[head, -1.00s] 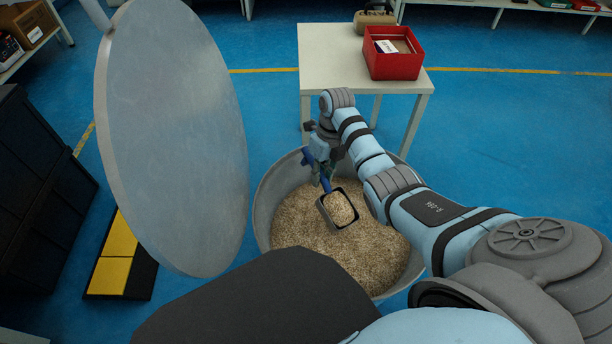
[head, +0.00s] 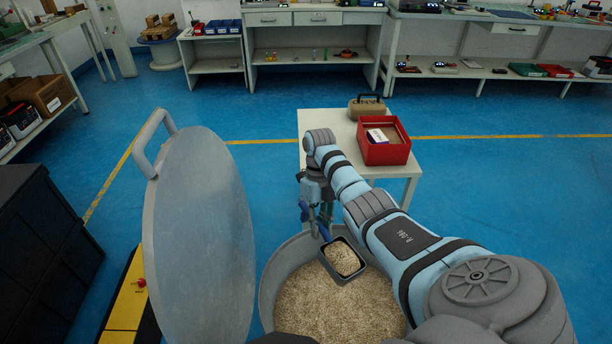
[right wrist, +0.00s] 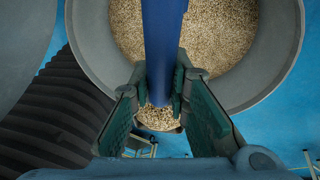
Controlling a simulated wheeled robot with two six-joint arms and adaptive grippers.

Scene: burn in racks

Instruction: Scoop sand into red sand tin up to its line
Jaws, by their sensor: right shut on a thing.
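The red sand tin (head: 384,152) stands open on the white table (head: 335,122), with brown contents and a white-and-blue item at its left side. My right gripper (head: 320,210) is shut on the blue handle of a scoop (head: 346,260). The scoop's dark pan is heaped with sand and sits over the far rim side of the round grey sand bin (head: 275,283). The right wrist view shows the blue handle (right wrist: 164,40) between the fingers (right wrist: 160,98). Sand (head: 325,305) covers the bin's inside. The tin's line cannot be made out. My left gripper is not in view.
The bin's round grey lid (head: 200,235) stands upright at the left of the bin. A tan case with a dark handle (head: 367,107) is on the table behind the tin. Dark crates (head: 40,245) stand at the left. Blue floor is open beyond the table.

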